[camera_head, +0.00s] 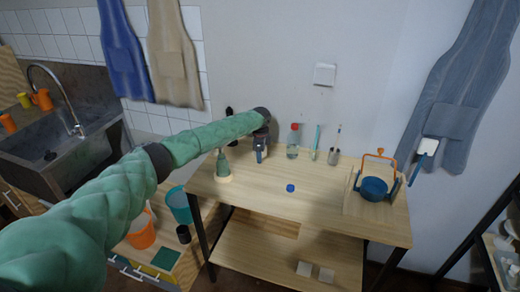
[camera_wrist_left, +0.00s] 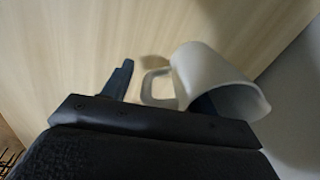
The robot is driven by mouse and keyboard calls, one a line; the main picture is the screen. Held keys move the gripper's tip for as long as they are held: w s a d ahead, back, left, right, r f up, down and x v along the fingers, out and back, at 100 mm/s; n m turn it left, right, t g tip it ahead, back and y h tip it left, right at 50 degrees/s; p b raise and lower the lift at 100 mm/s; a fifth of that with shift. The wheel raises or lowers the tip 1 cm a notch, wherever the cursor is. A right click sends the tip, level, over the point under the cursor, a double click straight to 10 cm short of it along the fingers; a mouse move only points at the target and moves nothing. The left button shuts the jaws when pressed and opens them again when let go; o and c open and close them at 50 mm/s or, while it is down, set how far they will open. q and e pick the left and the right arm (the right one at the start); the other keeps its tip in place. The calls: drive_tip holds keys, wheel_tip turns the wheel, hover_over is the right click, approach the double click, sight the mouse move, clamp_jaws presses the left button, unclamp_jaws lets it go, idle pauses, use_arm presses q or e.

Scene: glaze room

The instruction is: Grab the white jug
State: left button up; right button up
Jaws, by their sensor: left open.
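The white jug (camera_wrist_left: 205,72) shows in the left wrist view, just beyond the gripper, with its mouth facing toward the lower right and its handle (camera_wrist_left: 150,88) to the left. My left gripper (camera_wrist_left: 164,82) is open. One dark finger stands left of the handle, and the other appears to reach into the jug's mouth, so the handle and near wall lie between them. I cannot tell whether either finger touches the jug. In the head view my left gripper (camera_head: 261,154) is over the back of the wooden table, and it and the arm largely hide the jug. My right gripper is not in view.
On the wooden table (camera_head: 245,195) stand a green bottle (camera_head: 220,167), a clear red-capped bottle (camera_head: 293,146), upright tools (camera_head: 316,143), a blue lid-like piece (camera_head: 290,188) and a blue pot (camera_head: 374,189) on a board. The table's front middle is mostly clear. A sink (camera_head: 60,130) is left.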

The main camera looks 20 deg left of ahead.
use_arm(q)
drive_tip(key=c, duration=1.2)
drive_tip(key=shift+r, duration=0.25)
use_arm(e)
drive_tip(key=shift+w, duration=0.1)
use_arm(q)
drive_tip(key=shift+r+b, duration=0.35)
drive_tip(key=shift+b, duration=0.1)
wheel_tip(320, 180, up, 3)
drive_tip(key=shift+f+b, duration=0.1)
drive_tip(key=shift+b, duration=0.85)
drive_tip(key=shift+s+d+r+b, duration=0.5)
drive_tip(key=shift+d+r+b, duration=0.5)
drive_tip(key=shift+d, duration=0.85)
drive_tip(key=shift+s+d+r+b, duration=0.6)
drive_tip(key=shift+d+r, duration=0.75)
drive_tip(key=shift+d, duration=0.55)
drive_tip(key=shift+s+d+r+b, duration=0.45)
drive_tip(key=shift+d+r+b, duration=0.55)
drive_tip(key=shift+d, duration=0.85)
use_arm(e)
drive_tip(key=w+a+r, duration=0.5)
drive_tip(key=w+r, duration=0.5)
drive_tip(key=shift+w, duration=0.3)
use_arm(q)
drive_tip(key=shift+r, duration=0.2)
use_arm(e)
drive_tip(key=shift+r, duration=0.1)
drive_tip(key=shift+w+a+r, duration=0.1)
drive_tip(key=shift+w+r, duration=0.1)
